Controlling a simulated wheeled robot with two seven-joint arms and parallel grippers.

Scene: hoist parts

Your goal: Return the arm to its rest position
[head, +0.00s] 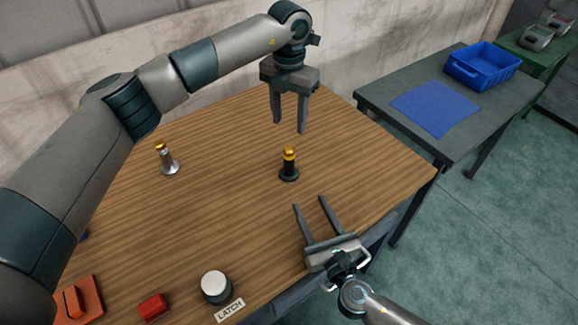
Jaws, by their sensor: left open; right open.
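My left gripper (288,127) is open and empty, pointing down above the back of the wooden table (225,135). Its arm reaches in from the left, raised over the table. My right gripper (309,203) is open and empty at the table's front right edge, its fingers pointing inward over the wood. A black post with a gold top (289,165) stands upright between the two grippers, apart from both. A silver post with a gold top (166,158) stands upright further left, close to my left arm in the picture.
At the front stand a white-topped dark round button (215,287) with a "LATCH" label (230,310), a red block (154,307) and an orange object (77,303). A grey table (400,140) at right holds a blue mat (436,108) and blue bin (483,67). The wooden table's middle is mostly clear.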

